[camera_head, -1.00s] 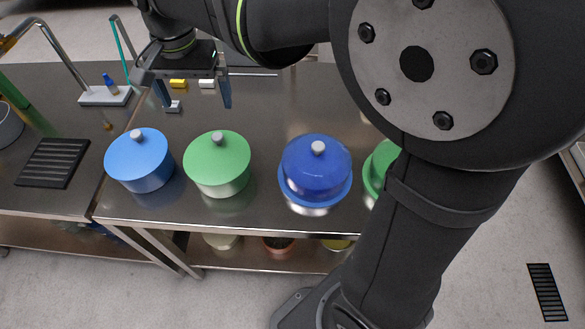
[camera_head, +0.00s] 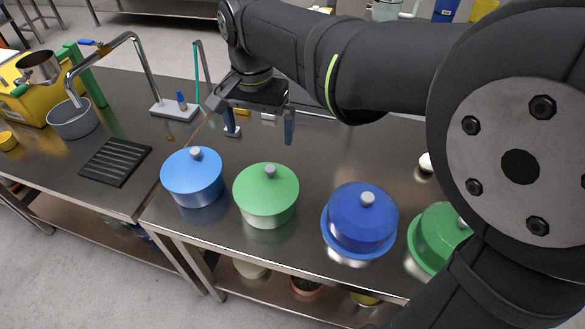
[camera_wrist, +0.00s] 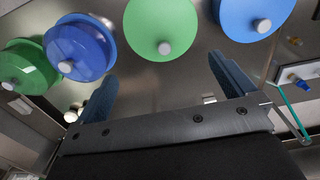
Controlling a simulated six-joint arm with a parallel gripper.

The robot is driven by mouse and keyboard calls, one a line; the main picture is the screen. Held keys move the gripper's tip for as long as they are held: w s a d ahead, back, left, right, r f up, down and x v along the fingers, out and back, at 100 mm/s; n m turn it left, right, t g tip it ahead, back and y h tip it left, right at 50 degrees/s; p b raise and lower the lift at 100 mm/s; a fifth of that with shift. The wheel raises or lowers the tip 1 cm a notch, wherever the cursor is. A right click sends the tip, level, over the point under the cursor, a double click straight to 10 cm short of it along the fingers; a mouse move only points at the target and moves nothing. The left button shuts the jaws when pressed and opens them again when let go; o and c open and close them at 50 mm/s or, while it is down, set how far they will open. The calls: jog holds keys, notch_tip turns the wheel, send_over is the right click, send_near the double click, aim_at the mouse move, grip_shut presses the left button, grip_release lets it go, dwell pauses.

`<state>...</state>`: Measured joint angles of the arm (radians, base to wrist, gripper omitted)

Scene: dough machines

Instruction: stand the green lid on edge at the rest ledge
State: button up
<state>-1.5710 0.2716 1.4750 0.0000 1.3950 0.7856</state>
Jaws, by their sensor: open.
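A light green lid (camera_head: 266,188) with a grey knob sits flat on a pot in the middle of the steel table's front row. It also shows in the wrist view (camera_wrist: 160,28). A darker green lid (camera_head: 438,236) is at the right, partly cut off by my arm; it also shows in the wrist view (camera_wrist: 30,66). I cannot tell which the task means. My gripper (camera_head: 260,122) is open and empty, above the table behind the light green lid. Its fingers also show in the wrist view (camera_wrist: 162,70). I cannot clearly make out the rest ledge.
A light blue lidded pot (camera_head: 192,178) stands left of the light green one, a dark blue one (camera_head: 360,218) right. A white stand (camera_head: 174,108) and black grate (camera_head: 115,161) are at left. The table's middle is clear.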

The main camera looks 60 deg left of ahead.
jog(key=c, duration=1.1)
jog(key=n+t+h, duration=0.3)
jog(key=n, duration=1.5)
send_near(270, 168)
jog(key=x, duration=0.3)
jog(key=shift+d+f, duration=0.15)
jog(key=shift+x, duration=2.65)
